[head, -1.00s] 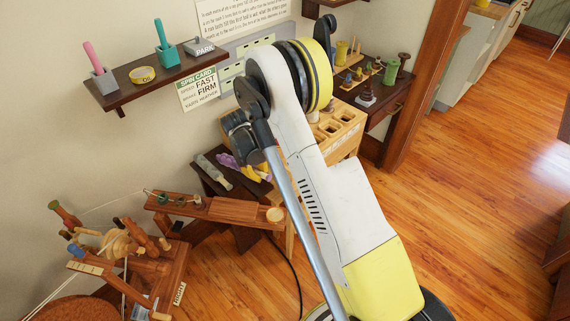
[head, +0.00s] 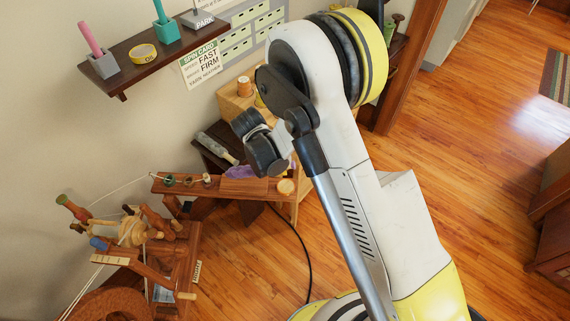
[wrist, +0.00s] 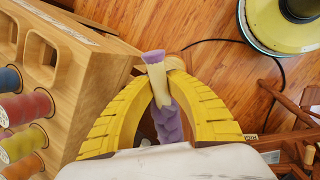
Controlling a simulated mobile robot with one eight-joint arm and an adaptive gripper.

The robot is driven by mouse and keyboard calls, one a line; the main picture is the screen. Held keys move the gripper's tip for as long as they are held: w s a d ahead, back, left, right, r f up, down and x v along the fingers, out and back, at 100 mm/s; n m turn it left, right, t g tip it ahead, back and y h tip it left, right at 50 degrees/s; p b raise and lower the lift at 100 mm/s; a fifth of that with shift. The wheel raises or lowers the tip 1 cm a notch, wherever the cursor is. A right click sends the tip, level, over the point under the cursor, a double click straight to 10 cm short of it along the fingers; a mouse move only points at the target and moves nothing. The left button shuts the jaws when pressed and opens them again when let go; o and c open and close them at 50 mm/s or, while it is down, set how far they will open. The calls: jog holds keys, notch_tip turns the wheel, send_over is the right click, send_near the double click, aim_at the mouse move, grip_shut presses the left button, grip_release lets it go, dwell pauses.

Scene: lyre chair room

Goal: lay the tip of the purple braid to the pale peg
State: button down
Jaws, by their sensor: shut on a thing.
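In the wrist view my gripper (wrist: 160,76) has its two yellow fingers closed around the purple braid (wrist: 168,122). A cream band (wrist: 157,84) sits between the fingertips, with a short purple end above it. The lumpy purple length hangs back toward the palm. In the head view the purple braid (head: 240,172) shows beside the wooden bench (head: 243,187), below my wrist; my fingers cannot be made out there. A small pale peg (head: 206,178) appears to stand on the bench, left of the braid, beside darker pegs. The peg cannot be made out in the wrist view.
A spinning wheel (head: 132,232) stands at lower left. A wooden rack with coloured spools (wrist: 24,108) is close on the left in the wrist view. A wall shelf (head: 180,50) holds cups. A black cable (head: 305,255) crosses the floor, which is open at right.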

jog(key=shift+a+f+b, duration=0.1)
jog(key=shift+b, duration=0.25)
jog(key=shift+w+a+f+b, duration=0.1)
jog(key=shift+a+f+b, duration=0.3)
jog(key=shift+a, duration=0.65)
jog(key=shift+w+a+f+b, duration=0.1)
jog(key=shift+a+f+b, duration=0.35)
jog(key=shift+a, duration=0.6)
jog(key=shift+w+a+f+b, duration=0.1)
jog(key=shift+a+f+b, duration=0.3)
jog(key=shift+a, duration=0.65)
